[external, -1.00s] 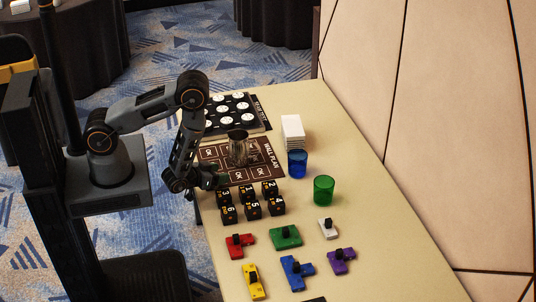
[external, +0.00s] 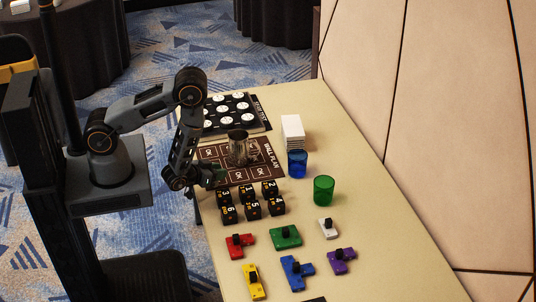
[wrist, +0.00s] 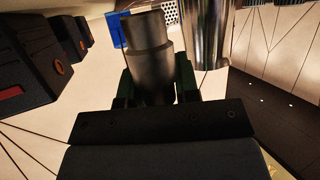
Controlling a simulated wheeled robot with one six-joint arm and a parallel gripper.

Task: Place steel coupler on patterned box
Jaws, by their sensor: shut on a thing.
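The steel coupler (wrist: 148,55) is a grey stepped metal cylinder in the wrist view, narrower at its upper end. My gripper (wrist: 150,85) is shut on it, with the green-and-black fingers on either side. In the external view my gripper (external: 212,178) is low over the table's left edge, beside the dark printed mat (external: 262,172) and behind the numbered black cubes. The coupler is too small and dark to make out there. I cannot tell for sure which thing is the patterned box; a white dotted surface (wrist: 170,13) shows behind the coupler in the wrist view.
A shiny steel cup (external: 238,148) stands on the mat, close to my gripper. Numbered black cubes (external: 252,209), a blue cup (external: 297,164), a green cup (external: 323,190) and a white stack (external: 293,132) stand nearby. A black tray with white discs (external: 232,112) lies behind. The table's right side is clear.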

